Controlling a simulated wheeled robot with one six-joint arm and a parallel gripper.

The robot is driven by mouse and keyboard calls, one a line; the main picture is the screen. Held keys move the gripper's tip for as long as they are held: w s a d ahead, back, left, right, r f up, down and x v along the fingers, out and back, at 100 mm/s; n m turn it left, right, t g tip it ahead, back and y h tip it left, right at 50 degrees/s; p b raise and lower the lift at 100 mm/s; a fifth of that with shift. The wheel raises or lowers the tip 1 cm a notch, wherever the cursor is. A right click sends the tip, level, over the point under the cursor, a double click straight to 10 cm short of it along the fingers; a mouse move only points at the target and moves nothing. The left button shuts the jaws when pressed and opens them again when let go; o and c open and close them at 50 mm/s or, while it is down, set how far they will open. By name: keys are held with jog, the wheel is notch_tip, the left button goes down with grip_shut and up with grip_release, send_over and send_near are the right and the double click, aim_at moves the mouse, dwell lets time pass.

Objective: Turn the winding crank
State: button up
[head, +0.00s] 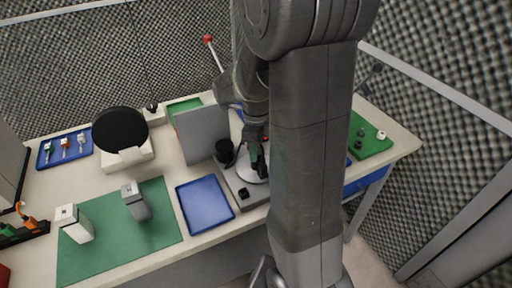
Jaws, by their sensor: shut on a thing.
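The winding crank sits on a grey base plate (235,187) near the front edge of the bench, in front of an upright grey panel (203,132). A pale round disc (246,175) on this plate looks like part of the crank. My gripper (258,164) reaches down over the disc and is shut on what appears to be the crank handle. The handle is mostly hidden by the fingers. My arm covers the right side of the plate. The crank's turned angle cannot be told.
A black knob (225,152) stands close left of my gripper. A blue tray (205,202) lies left of the plate. A green mat (100,245) holds two blocks. A black round disc (120,129) stands behind. A green board (371,141) is at right.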

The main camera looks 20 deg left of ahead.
jog(key=shift+m, duration=2.5)
jog(key=shift+m, duration=0.8)
jog(key=o, duration=1)
notch_tip(320, 180, up, 14)
jog(key=shift+f, duration=0.15)
